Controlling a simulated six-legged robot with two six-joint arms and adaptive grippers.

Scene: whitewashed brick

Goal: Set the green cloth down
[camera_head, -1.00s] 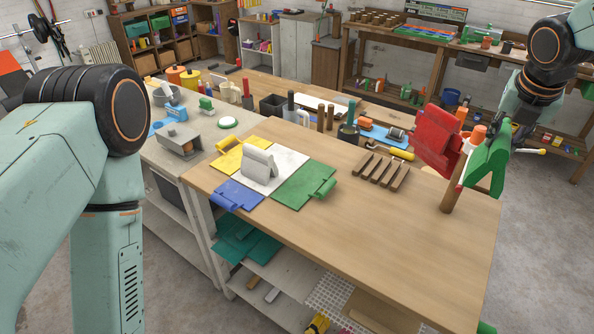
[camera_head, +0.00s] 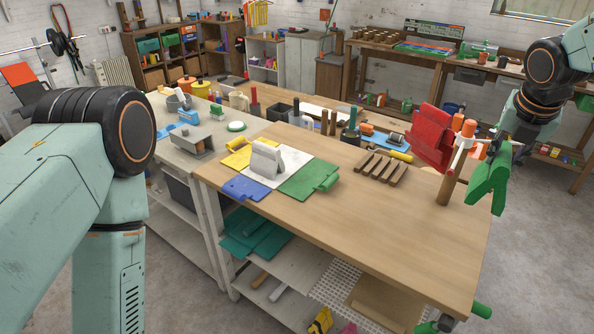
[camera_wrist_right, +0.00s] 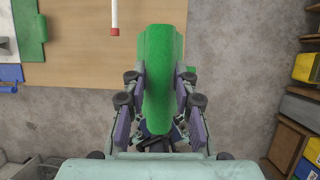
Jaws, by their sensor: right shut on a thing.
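My right gripper (camera_head: 499,158) is shut on the green cloth (camera_head: 488,186), at the right of the wooden table, beside a peg stand (camera_head: 446,182). The cloth hangs folded from the fingers, clear of the table top. In the right wrist view the cloth (camera_wrist_right: 162,70) is between the two fingers, partly beyond the table edge over the floor. A red cloth (camera_head: 432,136) hangs on the stand. A flat green patch (camera_head: 305,180) with a small rolled end lies on the table. My left arm shows at the left, but its gripper is out of view.
Yellow (camera_head: 237,157), blue (camera_head: 243,189) and white patches lie beside the green one; a folded pale cloth (camera_head: 267,160) stands on the white one. A slatted wooden rack (camera_head: 380,168) lies further right. The table's front right (camera_head: 400,235) is bare.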

